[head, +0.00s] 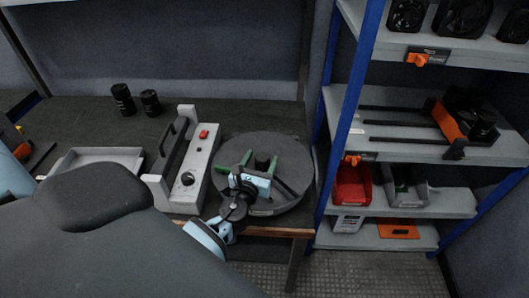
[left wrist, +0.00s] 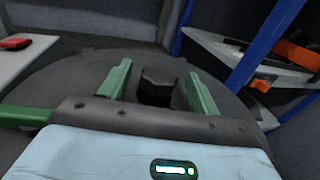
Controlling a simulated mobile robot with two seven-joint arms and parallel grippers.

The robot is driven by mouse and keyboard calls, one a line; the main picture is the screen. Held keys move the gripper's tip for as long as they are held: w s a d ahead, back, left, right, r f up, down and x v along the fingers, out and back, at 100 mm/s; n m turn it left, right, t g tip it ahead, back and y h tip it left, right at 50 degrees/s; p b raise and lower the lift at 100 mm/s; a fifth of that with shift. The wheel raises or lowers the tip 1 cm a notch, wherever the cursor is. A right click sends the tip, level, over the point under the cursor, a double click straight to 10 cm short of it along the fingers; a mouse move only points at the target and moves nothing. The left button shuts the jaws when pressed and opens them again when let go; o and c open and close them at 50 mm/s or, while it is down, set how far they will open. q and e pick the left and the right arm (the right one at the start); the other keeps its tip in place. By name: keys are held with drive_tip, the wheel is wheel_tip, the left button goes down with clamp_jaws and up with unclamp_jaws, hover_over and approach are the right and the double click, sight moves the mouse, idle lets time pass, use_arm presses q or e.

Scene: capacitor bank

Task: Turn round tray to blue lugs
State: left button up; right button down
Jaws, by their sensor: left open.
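The round tray (head: 265,143) is a dark grey disc at the right end of the dark bench. It also fills much of the left wrist view (left wrist: 75,75). A black post (head: 262,160) rises from it. My left gripper (head: 260,158) is over the tray, open, with its green fingers on either side of the post (left wrist: 157,88). I cannot tell whether a finger touches it. A green piece (left wrist: 25,116) shows at the left in the left wrist view; I cannot tell if it belongs to the tray. No blue lugs can be made out. My right gripper is not in view.
A grey fixture (head: 200,165) with a black handle and red button stands left of the tray. A white tray (head: 95,155) and two black cylinders (head: 123,99) are farther left. A blue-posted shelf (head: 360,100) with bins stands close on the right.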

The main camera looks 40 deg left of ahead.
sight(264, 152)
use_arm(q)
drive_tip(key=shift+x, duration=1.2)
drive_tip(key=shift+w+a, duration=0.1)
drive_tip(key=shift+w, duration=0.5)
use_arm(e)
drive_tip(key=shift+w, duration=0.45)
use_arm(q)
drive_tip(key=shift+c, duration=0.4)
clamp_jaws()
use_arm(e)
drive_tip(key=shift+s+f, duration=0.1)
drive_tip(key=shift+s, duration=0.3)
